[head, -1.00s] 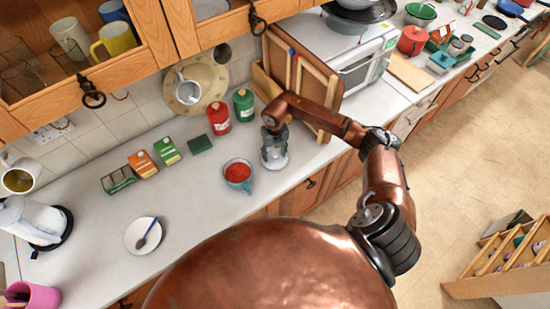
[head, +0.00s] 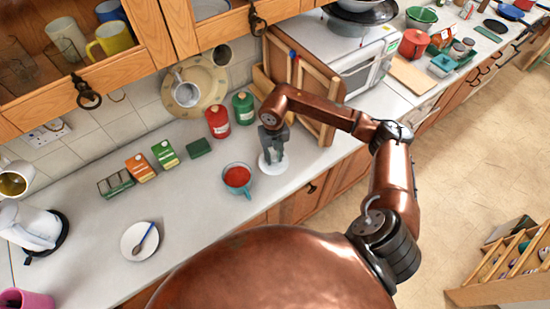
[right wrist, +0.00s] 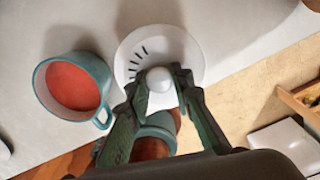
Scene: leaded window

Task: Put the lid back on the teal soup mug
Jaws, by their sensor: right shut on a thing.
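The teal soup mug (head: 237,189) stands upright on the counter, uncovered, with red soup inside. It also shows at the left of the right wrist view (right wrist: 102,72), its handle towards my gripper. The white round lid (head: 264,165), with dark slots and a round knob, is just right of the mug. It also shows in the right wrist view (right wrist: 138,50). My right gripper (head: 272,150) is above the lid, its fingers (right wrist: 158,85) shut on the knob. I cannot tell whether the lid touches the counter. My left gripper is not in view.
Red (head: 218,124) and green (head: 243,109) canisters stand behind the mug, with small boxes (head: 140,168) to the left. A saucer (head: 129,234) with a spoon lies at front left. A wooden rack (head: 318,95) stands behind my right gripper. The counter around the mug is clear.

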